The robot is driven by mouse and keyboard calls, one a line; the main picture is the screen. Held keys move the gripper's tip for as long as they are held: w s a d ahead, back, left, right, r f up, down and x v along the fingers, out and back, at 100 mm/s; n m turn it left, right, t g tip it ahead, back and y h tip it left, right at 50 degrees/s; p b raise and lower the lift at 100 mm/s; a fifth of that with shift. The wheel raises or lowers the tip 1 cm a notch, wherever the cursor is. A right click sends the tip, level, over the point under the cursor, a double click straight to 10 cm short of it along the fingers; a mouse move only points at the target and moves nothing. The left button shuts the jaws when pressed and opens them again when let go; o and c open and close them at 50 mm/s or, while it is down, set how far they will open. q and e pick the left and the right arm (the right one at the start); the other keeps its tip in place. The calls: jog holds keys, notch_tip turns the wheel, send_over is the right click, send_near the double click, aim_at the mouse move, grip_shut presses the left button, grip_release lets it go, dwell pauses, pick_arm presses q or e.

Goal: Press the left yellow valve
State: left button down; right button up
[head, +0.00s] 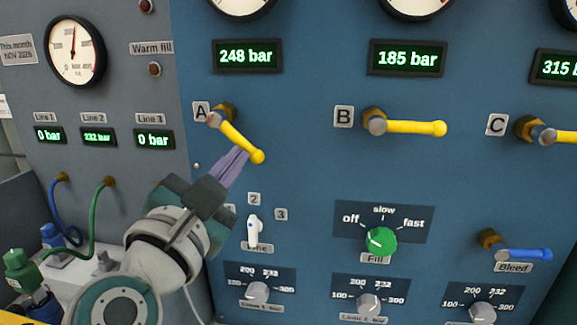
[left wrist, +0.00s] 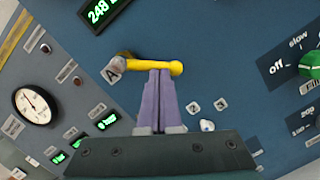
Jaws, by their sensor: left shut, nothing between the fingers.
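The left yellow valve (head: 240,141), beside the label A, has its handle slanting down to the right, with a round knob at the end. It also shows in the left wrist view (left wrist: 133,61), where the handle lies across the picture. My left gripper (head: 243,152) comes up from below with its purple fingers shut and empty. The fingertips are at the handle near its knob; I cannot tell for sure whether they touch. In the left wrist view my left gripper (left wrist: 160,72) covers part of the handle's lower edge. My right gripper is not in view.
Yellow valve B (head: 410,127) and yellow valve C (head: 548,134) are to the right, handles level. Below are a white line selector (head: 254,229), a green fill knob (head: 381,240) and a blue bleed valve (head: 520,253). Hoses and fittings are at lower left.

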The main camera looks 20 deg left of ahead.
pick_arm(q)
jog(key=n, duration=0.1)
jog(key=d+r+n+y, duration=0.1)
jog(key=n, duration=0.1)
jog(key=shift+w+b, duration=0.1)
jog(key=shift+b, duration=0.3)
jog(key=n, duration=0.1)
jog(key=r+n, duration=0.1)
jog(key=n, duration=0.1)
jog(key=shift+w+d+n+y, duration=0.1)
jog(key=shift+d+n+y, duration=0.2)
jog(key=shift+d+y, duration=0.1)
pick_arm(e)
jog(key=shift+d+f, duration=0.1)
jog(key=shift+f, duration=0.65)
